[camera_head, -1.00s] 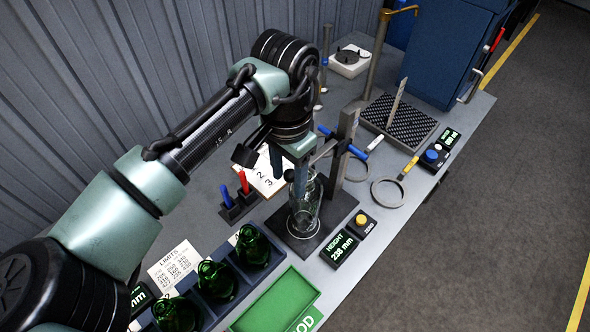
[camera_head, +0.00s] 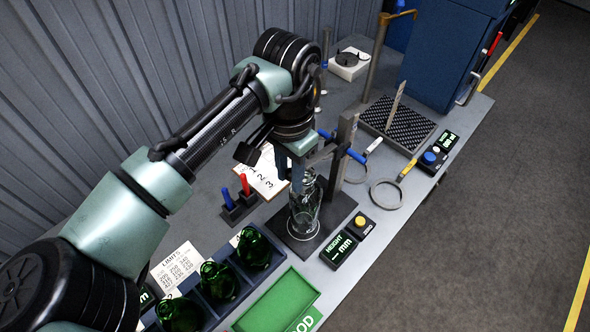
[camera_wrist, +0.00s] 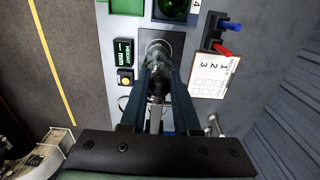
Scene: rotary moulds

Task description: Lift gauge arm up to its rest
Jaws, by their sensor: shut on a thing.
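A clear glass bottle (camera_head: 305,212) stands upright on the base plate under the arm. My gripper (camera_head: 298,180) is above the bottle, beside the column, shut on the gauge arm. In the wrist view my gripper's dark blue fingers (camera_wrist: 158,75) close around a dark part, with the bottle (camera_wrist: 158,46) just beyond. The exact contact is partly hidden by the fingers.
A height display (camera_head: 339,250) and a yellow button (camera_head: 361,221) stand right of the base. Green bottles (camera_head: 254,250) in a rack and a green tray (camera_head: 278,302) are in front. Red and blue-handled tools (camera_head: 238,200) stand left. Ring gauges (camera_head: 386,195) lie to the right.

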